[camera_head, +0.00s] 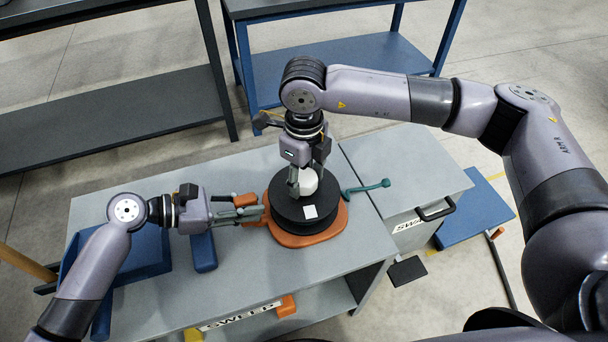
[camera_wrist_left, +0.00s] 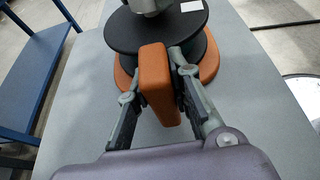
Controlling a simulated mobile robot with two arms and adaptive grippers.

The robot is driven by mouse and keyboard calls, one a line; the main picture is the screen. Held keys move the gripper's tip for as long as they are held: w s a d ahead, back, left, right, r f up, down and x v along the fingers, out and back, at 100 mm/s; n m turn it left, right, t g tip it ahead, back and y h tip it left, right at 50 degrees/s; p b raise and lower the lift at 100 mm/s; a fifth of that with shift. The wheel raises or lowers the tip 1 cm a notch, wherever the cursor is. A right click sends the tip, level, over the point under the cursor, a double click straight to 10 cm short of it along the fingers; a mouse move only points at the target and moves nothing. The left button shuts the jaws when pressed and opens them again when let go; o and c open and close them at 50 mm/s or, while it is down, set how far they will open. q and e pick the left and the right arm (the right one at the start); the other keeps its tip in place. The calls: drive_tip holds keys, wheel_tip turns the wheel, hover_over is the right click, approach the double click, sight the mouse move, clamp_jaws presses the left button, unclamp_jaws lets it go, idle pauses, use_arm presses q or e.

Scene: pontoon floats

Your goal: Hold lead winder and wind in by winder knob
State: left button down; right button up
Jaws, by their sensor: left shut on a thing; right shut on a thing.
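The lead winder (camera_head: 290,232) stands on the grey bench, with an orange base and a black drum bearing a small white label. It also shows in the left wrist view (camera_wrist_left: 125,75). My left gripper (camera_head: 250,212) is shut on the winder's orange handle (camera_wrist_left: 154,75), which sticks out from the base toward the left. My right gripper (camera_head: 303,187) points down from above and is shut on the pale winder knob (camera_head: 309,182) on top of the drum. Its fingers partly hide the knob. A teal lead end (camera_head: 372,188) lies right of the drum.
A blue tray (camera_head: 140,262) and a blue block (camera_head: 204,252) lie on the bench (camera_head: 235,290) at left. A grey drawer cabinet (camera_head: 410,165) adjoins at right. Dark shelving (camera_head: 100,100) and a blue-framed table (camera_head: 340,60) stand behind.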

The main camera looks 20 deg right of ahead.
drive_tip(key=n, duration=0.6)
drive_tip(key=shift+d+n, duration=0.1)
drive_tip(key=shift+n, duration=0.2)
drive_tip(key=n, duration=0.6)
drive_tip(key=shift+w, duration=0.1)
drive_tip(key=n, duration=0.5)
drive_tip(key=shift+n, duration=0.3)
drive_tip(key=n, duration=0.6)
drive_tip(key=o, duration=1.2)
drive_tip(key=shift+c, duration=0.2)
drive_tip(key=shift+r, duration=0.1)
